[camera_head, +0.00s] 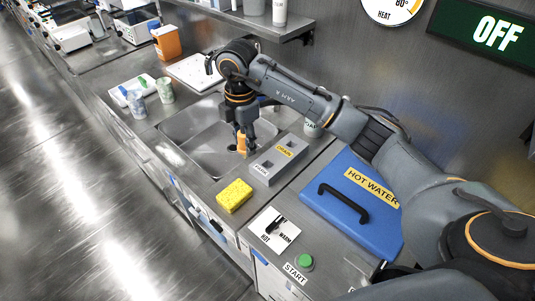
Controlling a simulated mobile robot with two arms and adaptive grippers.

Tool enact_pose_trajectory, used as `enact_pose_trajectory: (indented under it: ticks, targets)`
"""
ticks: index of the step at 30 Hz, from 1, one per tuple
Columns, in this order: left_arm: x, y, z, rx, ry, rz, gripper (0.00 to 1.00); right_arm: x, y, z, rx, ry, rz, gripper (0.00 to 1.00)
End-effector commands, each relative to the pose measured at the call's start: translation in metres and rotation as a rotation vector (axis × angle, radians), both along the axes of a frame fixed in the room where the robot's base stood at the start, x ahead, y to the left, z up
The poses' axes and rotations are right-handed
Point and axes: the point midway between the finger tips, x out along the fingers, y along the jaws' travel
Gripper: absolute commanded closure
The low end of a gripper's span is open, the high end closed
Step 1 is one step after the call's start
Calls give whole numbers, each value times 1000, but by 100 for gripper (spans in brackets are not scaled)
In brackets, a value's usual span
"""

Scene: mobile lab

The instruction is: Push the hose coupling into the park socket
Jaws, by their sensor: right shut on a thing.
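My right gripper (244,143) reaches down over the sink's near right part and is shut on an orange piece, which looks like the hose coupling (241,146). The coupling points down; its lower end is small and hard to make out. A grey block (272,166) stands just right of the sink with two dark sockets, one by a yellow DRAIN label (285,151) and one by a white PARK label (261,170). The coupling is left of the block and apart from both sockets. My left gripper is not in view.
A yellow sponge (234,196) lies in front of the block. A blue HOT WATER lid (352,205) with a black handle is to the right. A HOT/WARM switch (275,228) and green START button (304,262) are nearer. Cups and a tray stand left of the sink (188,125).

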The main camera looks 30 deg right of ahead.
Motion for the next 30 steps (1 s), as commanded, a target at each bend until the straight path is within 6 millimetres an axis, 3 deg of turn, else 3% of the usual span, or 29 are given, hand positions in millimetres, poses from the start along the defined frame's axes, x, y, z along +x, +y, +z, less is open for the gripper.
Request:
enact_pose_trajectory:
  ticks: [2, 9, 14, 17, 22, 30]
  targets:
    - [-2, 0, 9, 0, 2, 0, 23, -2, -22, -7, -2, 4, -4, 96]
    - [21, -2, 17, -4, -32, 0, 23, -3, -51, -48, -1, 2, 0, 96]
    - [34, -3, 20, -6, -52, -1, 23, -3, -58, -58, 1, 0, 0, 96]
    - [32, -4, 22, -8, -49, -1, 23, -4, -67, -68, 0, 2, -1, 96]
    - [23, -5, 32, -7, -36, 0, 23, -3, -65, -91, 1, 2, 1, 96]
    - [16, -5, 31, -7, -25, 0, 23, -2, -65, -97, 0, -2, 2, 96]
